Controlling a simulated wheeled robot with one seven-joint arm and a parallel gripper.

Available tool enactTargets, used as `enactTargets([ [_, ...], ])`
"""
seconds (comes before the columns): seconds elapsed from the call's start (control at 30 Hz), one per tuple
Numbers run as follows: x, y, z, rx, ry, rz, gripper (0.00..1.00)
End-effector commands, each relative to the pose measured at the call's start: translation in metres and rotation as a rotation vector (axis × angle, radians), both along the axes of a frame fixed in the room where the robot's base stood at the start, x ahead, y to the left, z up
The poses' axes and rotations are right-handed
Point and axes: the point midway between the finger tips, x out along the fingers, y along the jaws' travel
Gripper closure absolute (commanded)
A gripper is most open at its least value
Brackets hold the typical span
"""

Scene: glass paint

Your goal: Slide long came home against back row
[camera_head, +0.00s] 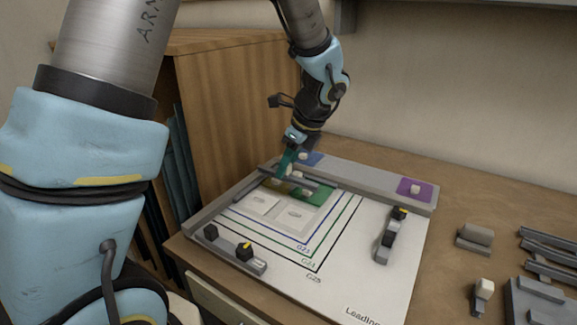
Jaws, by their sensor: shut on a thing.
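The long came (310,183) is a thin grey strip lying along the green back row of glass (314,195) on the white board (350,271). My gripper (283,171), with teal fingers, is low over the board's far left part and shut at the strip's left part. The fingers hide the grasp itself. The strip looks close to the back row, but I cannot tell whether they touch.
Grey rails edge the board at the left and back. A purple pad (415,188) sits on the back rail. Grey bars (548,240) lie far right.

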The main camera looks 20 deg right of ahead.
Motion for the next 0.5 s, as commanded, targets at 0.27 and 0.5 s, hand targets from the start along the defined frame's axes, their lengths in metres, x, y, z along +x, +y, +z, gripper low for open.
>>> enactTargets([
  [0.27, 0.000, 0.000, -0.017, -0.001, -0.001, 0.000, 1.00],
  [0.5, 0.000, 0.000, -0.039, 0.000, 0.000, -0.001, 1.00],
])
